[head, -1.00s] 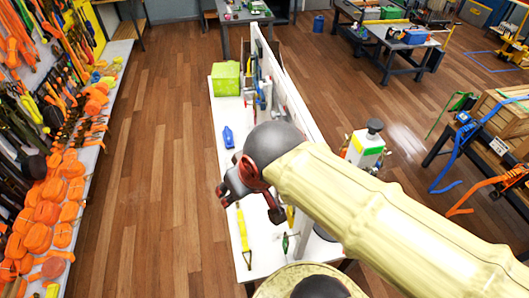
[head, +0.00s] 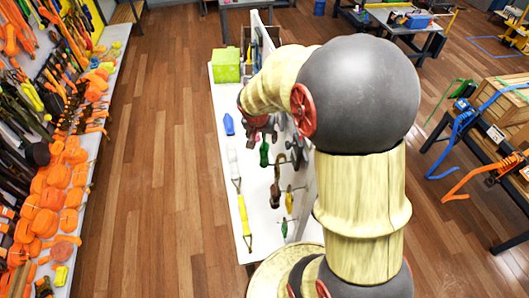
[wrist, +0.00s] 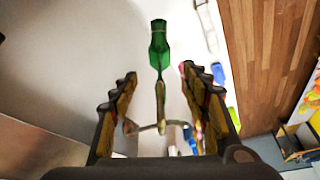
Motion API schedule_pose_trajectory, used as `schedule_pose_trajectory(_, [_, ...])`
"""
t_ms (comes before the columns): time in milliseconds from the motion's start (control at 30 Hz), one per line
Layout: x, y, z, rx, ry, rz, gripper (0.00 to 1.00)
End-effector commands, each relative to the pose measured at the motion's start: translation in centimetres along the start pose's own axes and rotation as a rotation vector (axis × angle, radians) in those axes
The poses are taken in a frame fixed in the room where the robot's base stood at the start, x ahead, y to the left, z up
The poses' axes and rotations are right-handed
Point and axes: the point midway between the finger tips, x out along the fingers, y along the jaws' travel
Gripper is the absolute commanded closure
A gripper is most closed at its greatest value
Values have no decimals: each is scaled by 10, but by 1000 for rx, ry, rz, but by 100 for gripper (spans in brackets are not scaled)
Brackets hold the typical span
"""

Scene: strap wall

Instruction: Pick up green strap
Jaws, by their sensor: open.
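My gripper (head: 258,135) is over the white table, toward its far half in the head view, with my arm reaching down to it. In the wrist view its two fingers (wrist: 160,100) are open and apart, with nothing held between them. A green strap piece (wrist: 160,48) with a tan lower part shows beyond the fingertips, lined up with the gap between them. In the head view a green piece (head: 264,153) shows just below my gripper, beside the upright panel. My gripper partly hides the area around it.
The white table (head: 222,105) carries a lime box (head: 226,65), a blue item (head: 229,124) and a yellow strap (head: 244,216). Several tools hang along the panel. A wall rack of orange straps (head: 45,190) stands at left. Wooden floor (head: 160,130) between is clear.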

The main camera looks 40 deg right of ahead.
Motion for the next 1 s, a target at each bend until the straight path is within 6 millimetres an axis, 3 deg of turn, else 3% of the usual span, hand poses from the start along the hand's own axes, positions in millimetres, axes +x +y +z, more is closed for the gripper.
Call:
schedule_pose_trajectory(567, [68,1,8,-2,-3,2,53])
schedule_pose_trajectory(867, [72,0,7,-2,-1,0,53])
schedule_pose_trajectory(1000, [72,0,7,-2,-1,0,61])
